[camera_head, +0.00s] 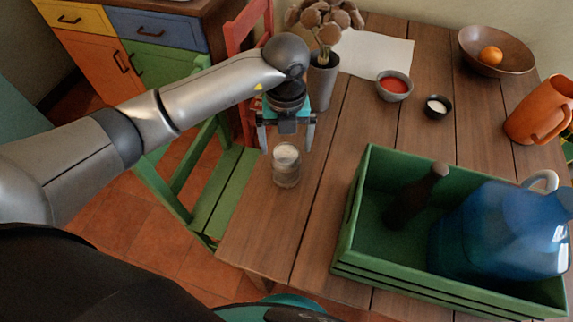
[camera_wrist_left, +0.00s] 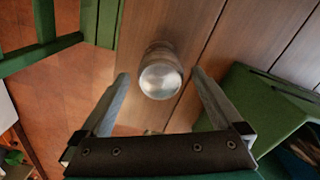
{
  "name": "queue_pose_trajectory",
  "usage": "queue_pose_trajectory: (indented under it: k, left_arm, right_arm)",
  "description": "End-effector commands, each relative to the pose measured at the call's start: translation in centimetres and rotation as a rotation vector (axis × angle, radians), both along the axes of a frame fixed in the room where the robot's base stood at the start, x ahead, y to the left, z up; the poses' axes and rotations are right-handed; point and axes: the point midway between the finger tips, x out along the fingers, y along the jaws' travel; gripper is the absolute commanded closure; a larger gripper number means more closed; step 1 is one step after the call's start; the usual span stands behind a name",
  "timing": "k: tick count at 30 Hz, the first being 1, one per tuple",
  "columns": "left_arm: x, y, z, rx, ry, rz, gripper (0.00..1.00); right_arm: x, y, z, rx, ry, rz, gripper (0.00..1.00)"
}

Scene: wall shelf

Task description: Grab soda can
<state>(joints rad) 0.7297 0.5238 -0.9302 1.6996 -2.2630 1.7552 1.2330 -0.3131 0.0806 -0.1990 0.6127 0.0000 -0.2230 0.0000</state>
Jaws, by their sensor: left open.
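The soda can (camera_head: 286,166) is a small, pale, silvery cylinder standing upright on the wooden table near its left edge. In the left wrist view the can (camera_wrist_left: 160,78) shows its round, shiny end between the fingertips. My left gripper (camera_head: 286,143) is open and points down at the can from above and slightly behind it. Its two fingers (camera_wrist_left: 160,75) spread to either side of the can with gaps. The fingertips look apart from the can; their exact height above it is hard to tell. My right gripper does not show.
A green crate (camera_head: 345,232) with a dark bottle (camera_head: 412,200) and a blue jug (camera_head: 500,235) stands right of the can. A plant vase (camera_head: 321,82) stands close behind the gripper. Bowls and an orange pitcher (camera_head: 540,110) are farther back. A green chair (camera_head: 222,195) is at the left.

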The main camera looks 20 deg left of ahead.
Motion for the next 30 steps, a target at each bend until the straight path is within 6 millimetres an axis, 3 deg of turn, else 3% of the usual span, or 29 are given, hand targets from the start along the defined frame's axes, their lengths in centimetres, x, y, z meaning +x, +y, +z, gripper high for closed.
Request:
queue_pose_trajectory:
  k: [3, 13, 21, 29, 30]
  left_arm:
    - [-0.1, 0.0, -2.1, -0.001, 0.002, 0.000, 0.00]
    - [-0.3, -0.1, -4.2, -0.001, 0.002, -0.001, 0.00]
    - [-1.0, -0.3, -8.1, -0.002, 0.002, -0.001, 0.00]
    - [-0.9, -0.3, -8.4, -0.002, -0.002, -0.001, 0.00]
    - [-0.9, -0.3, -8.4, -0.002, -0.002, -0.001, 0.05]
  right_arm:
    - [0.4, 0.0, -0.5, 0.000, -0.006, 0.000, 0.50]
    - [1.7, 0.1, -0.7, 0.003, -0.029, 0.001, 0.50]
    - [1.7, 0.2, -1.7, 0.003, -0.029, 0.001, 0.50]
    - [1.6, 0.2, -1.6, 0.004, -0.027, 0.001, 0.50]
    - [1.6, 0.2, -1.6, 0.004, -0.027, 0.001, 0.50]
